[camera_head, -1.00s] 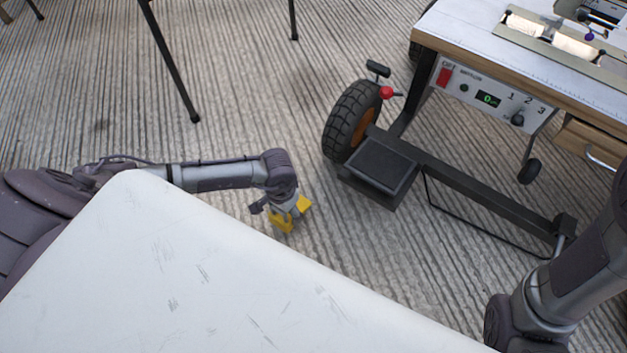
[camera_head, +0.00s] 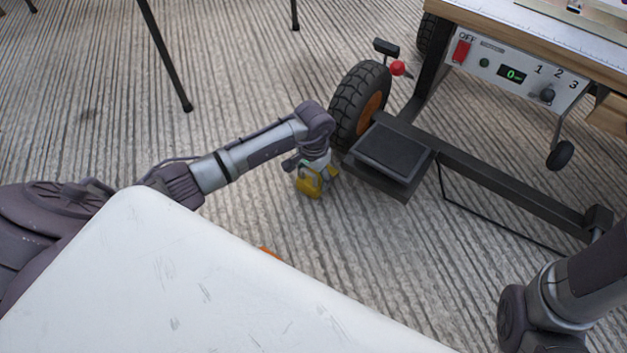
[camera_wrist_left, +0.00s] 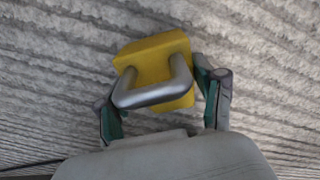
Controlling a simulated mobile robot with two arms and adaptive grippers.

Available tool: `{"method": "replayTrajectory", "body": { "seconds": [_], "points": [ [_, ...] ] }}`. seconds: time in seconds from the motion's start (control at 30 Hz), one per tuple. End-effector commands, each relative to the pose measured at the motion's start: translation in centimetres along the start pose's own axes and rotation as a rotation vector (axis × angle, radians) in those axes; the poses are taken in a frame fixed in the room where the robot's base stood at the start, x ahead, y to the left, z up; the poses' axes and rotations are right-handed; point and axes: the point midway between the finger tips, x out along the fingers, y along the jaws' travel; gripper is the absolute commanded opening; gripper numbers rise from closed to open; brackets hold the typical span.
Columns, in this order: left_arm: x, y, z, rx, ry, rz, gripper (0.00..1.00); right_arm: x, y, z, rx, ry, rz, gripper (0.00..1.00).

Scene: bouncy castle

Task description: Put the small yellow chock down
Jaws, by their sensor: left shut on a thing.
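The small yellow chock (camera_head: 310,187) is in my left gripper (camera_head: 317,178), near the wheel in the head view. In the left wrist view the chock (camera_wrist_left: 154,58) is a yellow block with a grey metal handle, between the two fingers of my left gripper (camera_wrist_left: 165,100). The left gripper is shut on it. Ribbed floor shows around it; I cannot tell whether the chock touches the floor. Of my right arm only a part shows at the lower right of the head view; its gripper is not visible.
A black tyre with an orange hub (camera_head: 361,103) stands just beyond the chock, beside a black step (camera_head: 390,155) of a wheeled frame. A workbench with a control panel (camera_head: 515,75) is above. An orange thing (camera_head: 270,253) peeks out beside my white body. The ribbed floor (camera_head: 230,100) is open at left.

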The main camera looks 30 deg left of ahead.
Motion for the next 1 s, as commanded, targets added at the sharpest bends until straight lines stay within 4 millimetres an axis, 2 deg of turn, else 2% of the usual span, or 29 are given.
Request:
{"method": "replayTrajectory", "body": {
  "seconds": [0.33,0.37,0.5,0.83,1.0],
  "points": [
    [0.2,0.0,-0.1,0.001,0.003,-0.001,0.12,-0.2,-0.1,-0.1,0.000,0.002,-0.001,0.40],
    [0.2,0.0,-0.1,0.000,0.002,-0.001,0.71,-0.1,0.0,-0.1,0.000,0.001,-0.001,0.40],
    [0.1,0.0,0.0,0.000,0.002,0.000,0.93,-0.1,0.0,-0.1,0.000,0.001,-0.001,0.40],
    [0.0,0.0,0.0,0.000,0.001,0.000,0.93,0.1,0.0,0.0,0.000,0.001,0.000,0.40],
    [-2.2,-0.1,-0.1,0.000,0.004,-0.003,0.93,1.5,0.3,0.5,0.000,0.000,0.000,0.40]
  ]
}}
